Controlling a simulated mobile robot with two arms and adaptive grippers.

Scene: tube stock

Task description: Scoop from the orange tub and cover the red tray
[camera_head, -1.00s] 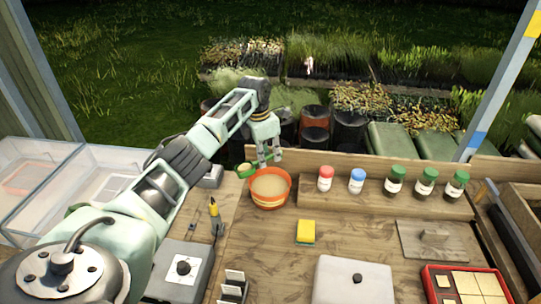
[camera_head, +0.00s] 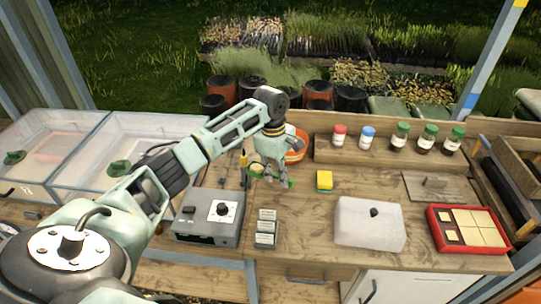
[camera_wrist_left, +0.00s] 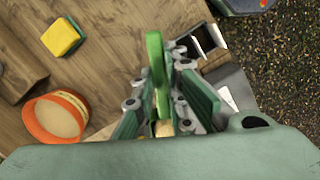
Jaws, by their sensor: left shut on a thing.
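My left gripper (camera_head: 270,178) is shut on a green scoop (camera_head: 256,168). The scoop's bowl looks pale tan inside, in front of the orange tub; its handle sticks up between the fingers in the left wrist view (camera_wrist_left: 156,60). The orange tub (camera_head: 300,146) stands partly behind the gripper. In the left wrist view the tub (camera_wrist_left: 28,112) shows pale tan material inside. The red tray (camera_head: 434,222) lies at the right end of the bench, away from the gripper, with several tan squares in it and one smaller, darker-edged square. My right gripper is not in view.
A yellow-green sponge (camera_head: 324,181) lies right of the gripper. A grey device (camera_head: 207,222) and small label holders (camera_head: 265,232) are in front. Several bottles (camera_head: 400,136) line the back shelf.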

